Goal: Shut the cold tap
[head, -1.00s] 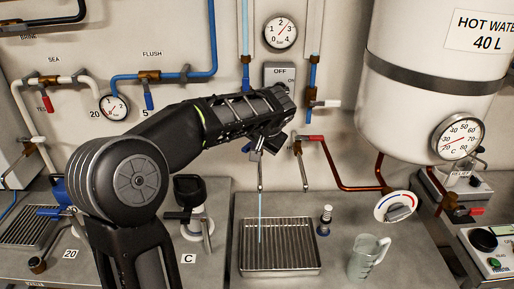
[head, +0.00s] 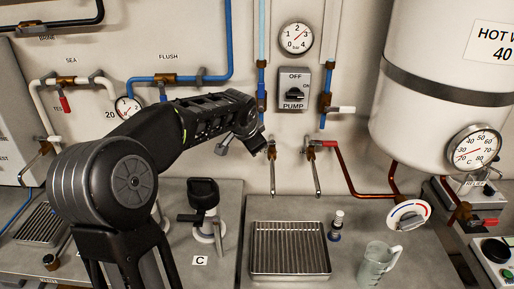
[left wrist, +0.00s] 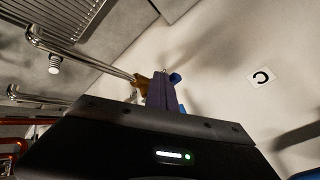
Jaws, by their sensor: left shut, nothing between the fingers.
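The cold tap (head: 272,178) is on the back wall, left of the hot tap. Its long metal spout hangs over the drip tray (head: 250,262), and no water stream shows from it. My left gripper (head: 255,142) is shut and empty, right beside the cold tap's body and largely covering its handle in the head view. In the left wrist view the shut fingers (left wrist: 160,90) are in front of the brass tap body (left wrist: 139,85), with a bit of the blue lever (left wrist: 175,78) showing behind them. Whether they touch it, I cannot tell. My right gripper is not in view.
The hot tap (head: 316,180), with a red lever, is close on the right. The pump switch (head: 294,90) is above. A clear jug (head: 375,262) and a small metal-topped fitting (head: 336,222) stand right of the tray. The white heater tank (head: 440,110) is at the right.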

